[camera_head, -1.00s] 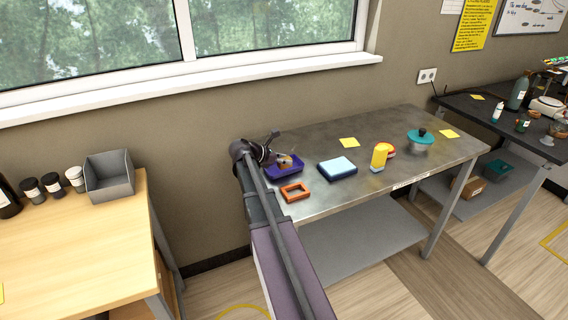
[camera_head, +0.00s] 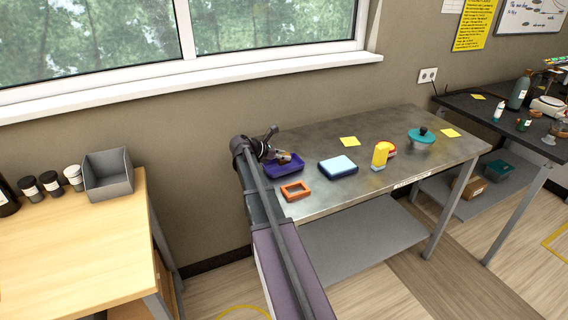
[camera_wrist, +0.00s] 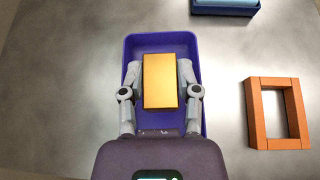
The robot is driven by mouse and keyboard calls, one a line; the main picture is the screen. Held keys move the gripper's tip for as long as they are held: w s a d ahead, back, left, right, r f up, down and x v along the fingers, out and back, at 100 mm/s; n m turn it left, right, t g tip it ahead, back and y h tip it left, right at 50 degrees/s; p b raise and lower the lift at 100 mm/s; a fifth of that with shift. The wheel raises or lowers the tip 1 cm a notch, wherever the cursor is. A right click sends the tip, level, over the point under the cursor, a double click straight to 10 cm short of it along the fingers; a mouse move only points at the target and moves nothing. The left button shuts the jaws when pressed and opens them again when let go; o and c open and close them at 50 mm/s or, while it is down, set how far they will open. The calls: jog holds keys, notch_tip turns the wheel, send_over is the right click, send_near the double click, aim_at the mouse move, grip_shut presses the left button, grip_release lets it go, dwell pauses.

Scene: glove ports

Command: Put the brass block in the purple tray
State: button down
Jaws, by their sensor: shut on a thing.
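The brass block (camera_wrist: 160,82) is between the two fingers of my gripper (camera_wrist: 160,80) in the wrist view, which is shut on it. The purple tray (camera_wrist: 133,46) lies directly behind and around the block in that view, so the block is over or inside it. I cannot tell whether the block touches the tray floor. In the head view my gripper (camera_head: 284,156) is at the purple tray (camera_head: 286,171), at the left end of the metal table, and the block is small and partly hidden there.
An orange frame (camera_head: 295,191) lies just in front of the tray. A dark blue tray with a light blue block (camera_head: 338,166) is to its right.

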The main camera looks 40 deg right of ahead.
jog(key=shift+f+b, duration=0.9)
jog(key=shift+f, duration=0.3)
jog(key=shift+f, duration=0.15)
jog(key=shift+c, duration=1.6)
grip_release()
jog(key=shift+r, duration=0.3)
jog(key=shift+a+r+p, duration=0.2)
jog(key=shift+a+p, duration=0.15)
jog(key=shift+a, duration=0.05)
jog(key=p+v, duration=0.4)
jog(key=v, duration=0.5)
jog(key=shift+w+a+r+p, duration=0.1)
jog(key=shift+a+r+p, duration=0.05)
jog(key=shift+a+p, duration=0.2)
jog(key=shift+w+a+r, duration=0.15)
jog(key=shift+a+r, duration=0.05)
jog(key=shift+a, duration=0.4)
